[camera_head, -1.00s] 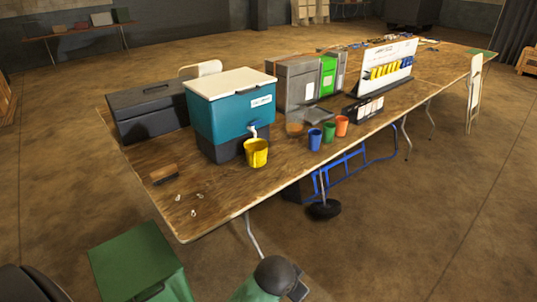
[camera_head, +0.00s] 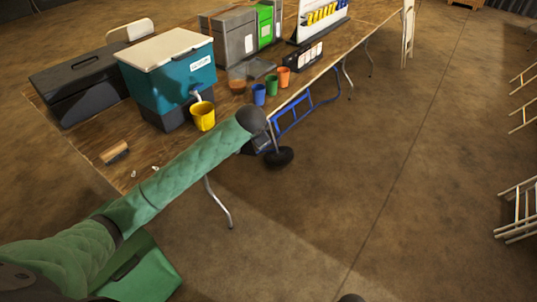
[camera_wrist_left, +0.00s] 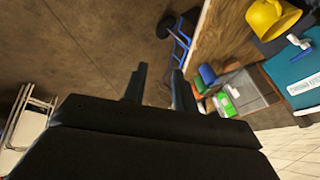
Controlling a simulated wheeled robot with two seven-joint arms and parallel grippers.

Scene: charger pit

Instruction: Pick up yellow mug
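The yellow mug (camera_head: 203,116) stands upright near the front edge of the wooden table, below the tap of a teal cooler (camera_head: 187,75). It also shows at the upper right of the left wrist view (camera_wrist_left: 268,18). My left arm reaches across the front of the table, and the left gripper (camera_head: 262,146) is at its end, to the right of the mug and apart from it. In the left wrist view the fingers of the left gripper (camera_wrist_left: 160,82) are spread, with nothing between them. My right gripper is not in view.
Blue (camera_head: 259,94), green (camera_head: 271,85) and orange (camera_head: 283,77) cups stand to the right of the mug. A brown-handled brush (camera_head: 114,153) and small white bits lie to its left. A blue hand truck (camera_head: 293,115) is beside the table.

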